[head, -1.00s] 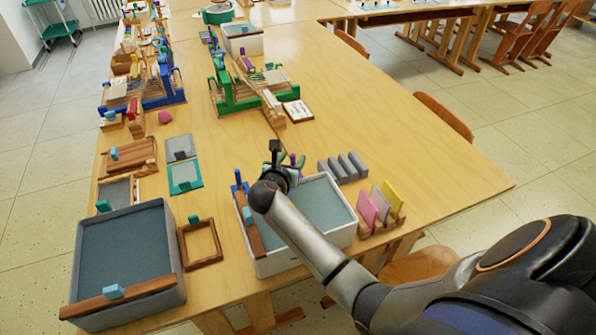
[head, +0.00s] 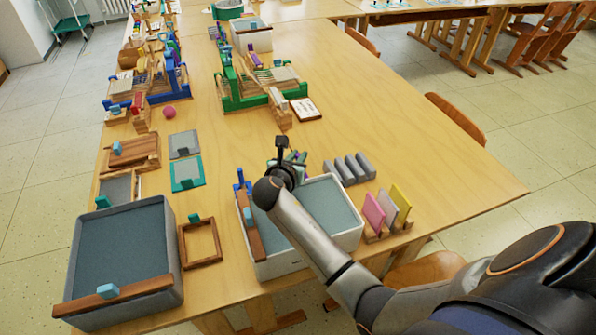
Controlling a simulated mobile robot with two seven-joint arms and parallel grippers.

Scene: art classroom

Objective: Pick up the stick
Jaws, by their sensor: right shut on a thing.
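My right gripper (head: 284,160) is over the table, just behind the far left corner of the right grey bin (head: 350,238). My wrist and forearm cover most of its fingers. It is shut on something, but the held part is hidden. Small green and purple pieces (head: 297,158) show right beside the fingers; I cannot tell whether one is the stick or whether they are held. No separate stick can be made out clearly. My left gripper is not in view.
A larger grey bin (head: 170,222) with a wooden bar (head: 140,289) stands front left. A wooden frame (head: 217,246) lies between the bins. Grey blocks (head: 349,168) and a rack of coloured plates (head: 376,234) stand right of the gripper. The table's right side (head: 420,150) is clear.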

